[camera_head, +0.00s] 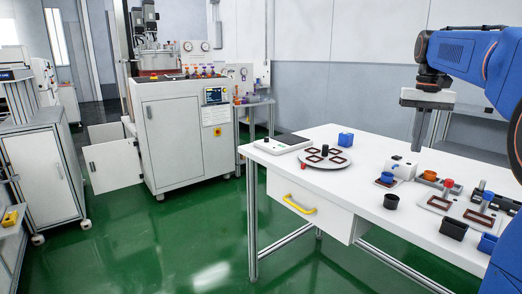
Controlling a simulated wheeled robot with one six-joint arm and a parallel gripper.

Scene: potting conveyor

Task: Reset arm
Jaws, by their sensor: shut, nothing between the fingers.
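My arm is blue with black joints and comes in from the right edge. My gripper (419,140) points straight down in front of the grey wall panel, above the far right part of the white table (300,200). Its grey fingers are together with nothing between them. The fingertips sit close to the table's far edge in the picture; their exact height over it I cannot tell.
A drawer (310,205) faces front. Green floor lies open left of the table.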

